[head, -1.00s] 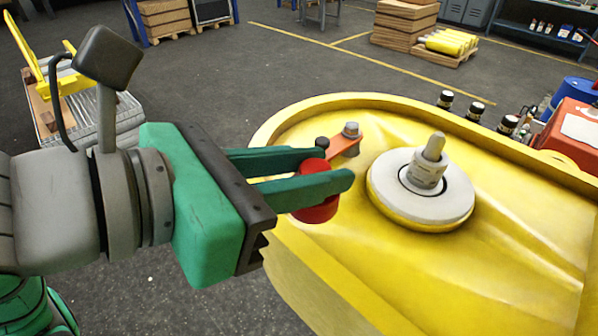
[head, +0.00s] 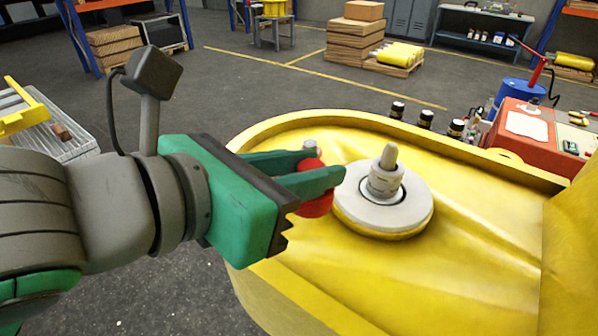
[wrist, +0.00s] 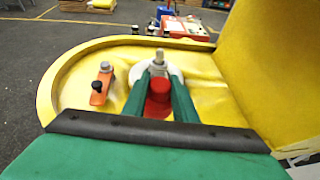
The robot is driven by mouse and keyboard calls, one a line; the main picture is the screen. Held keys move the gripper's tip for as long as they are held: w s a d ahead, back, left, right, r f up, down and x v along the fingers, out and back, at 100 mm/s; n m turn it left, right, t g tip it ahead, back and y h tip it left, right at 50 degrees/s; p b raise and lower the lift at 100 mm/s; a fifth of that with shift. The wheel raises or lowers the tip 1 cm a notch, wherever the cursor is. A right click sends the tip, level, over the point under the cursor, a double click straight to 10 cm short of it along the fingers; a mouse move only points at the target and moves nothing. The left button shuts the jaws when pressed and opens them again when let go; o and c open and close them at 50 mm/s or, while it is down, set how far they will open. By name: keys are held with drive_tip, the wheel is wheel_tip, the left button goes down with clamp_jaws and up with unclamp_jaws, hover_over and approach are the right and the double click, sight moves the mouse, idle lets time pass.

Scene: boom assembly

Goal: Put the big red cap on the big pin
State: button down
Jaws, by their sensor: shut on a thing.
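The big red cap (head: 317,205) is held between the two green fingers of my gripper (head: 325,178). The cap also shows between the fingers in the wrist view (wrist: 158,98). The big pin (head: 387,172) stands upright, grey with a narrower rounded tip, in the middle of a pale round disc (head: 412,208) on the yellow boom part. My gripper is left of the pin in the head view, with the fingertips close to the disc's left edge. In the wrist view the pin (wrist: 159,57) shows just beyond the cap. The cap is apart from the pin.
The yellow boom part (head: 480,220) has a raised rim around it. An orange bracket with a bolt (wrist: 101,84) sits to the left in the wrist view. Several dark-capped bottles (head: 426,119) and a red box (head: 525,135) stand beyond the rim.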

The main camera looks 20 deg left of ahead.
hover_over(393, 145)
drive_tip(key=shift+f, duration=0.35)
drive_tip(key=shift+w+f, duration=0.1)
drive_tip(key=shift+f, duration=1.45)
idle(1.5)
drive_tip(key=c, duration=1.4)
unclamp_jaws()
drive_tip(key=shift+o, duration=0.2)
drive_tip(key=v, duration=1)
drive_tip(key=shift+s+a, duration=0.2)
drive_tip(key=shift+s, duration=0.15)
